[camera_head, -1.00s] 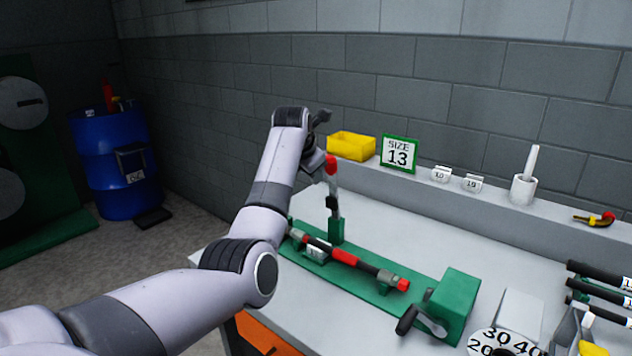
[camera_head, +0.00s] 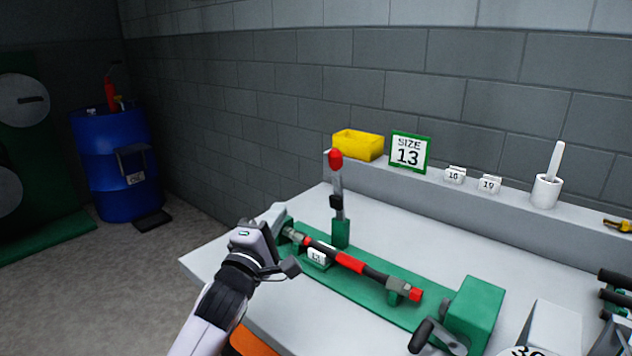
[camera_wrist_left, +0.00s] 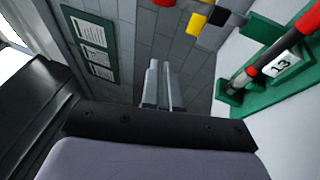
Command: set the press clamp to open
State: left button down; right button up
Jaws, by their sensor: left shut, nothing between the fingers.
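The press clamp (camera_head: 337,190) is a grey lever with a red knob on top and a green foot. It stands nearly upright at the back left of the green press bed (camera_head: 375,300). A black and red rod (camera_head: 350,262) with a number tag lies along the bed in front of it. My left gripper (camera_head: 274,212) is low at the bench's left end, left of the clamp and apart from its knob. In the left wrist view its pale fingers (camera_wrist_left: 160,85) are together and empty. The clamp's green foot (camera_wrist_left: 262,28) shows at the upper right there. My right gripper is not in view.
A green block with a black-handled crank (camera_head: 475,310) stands at the bed's right end. On the back ledge are a yellow bin (camera_head: 358,145), a size 13 sign (camera_head: 408,152), small numbered blocks and a white holder (camera_head: 546,190). Bare bench lies behind the bed.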

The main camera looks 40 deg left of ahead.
pick_arm(q)
jog(key=w+r+p, duration=0.1)
jog(key=w+r, duration=0.2)
jog(key=w, duration=0.9)
jog(key=shift+d+r+p, duration=0.2)
jog(key=shift+r+p, duration=0.1)
jog(key=shift+r, duration=0.1)
jog(key=w+r+p, duration=0.1)
jog(key=w+p, duration=0.1)
jog(key=p, duration=0.1)
jog(key=shift+w+r+m+h, duration=0.15)
jog(key=shift+r+m+h, duration=0.15)
jog(key=shift+r, duration=0.05)
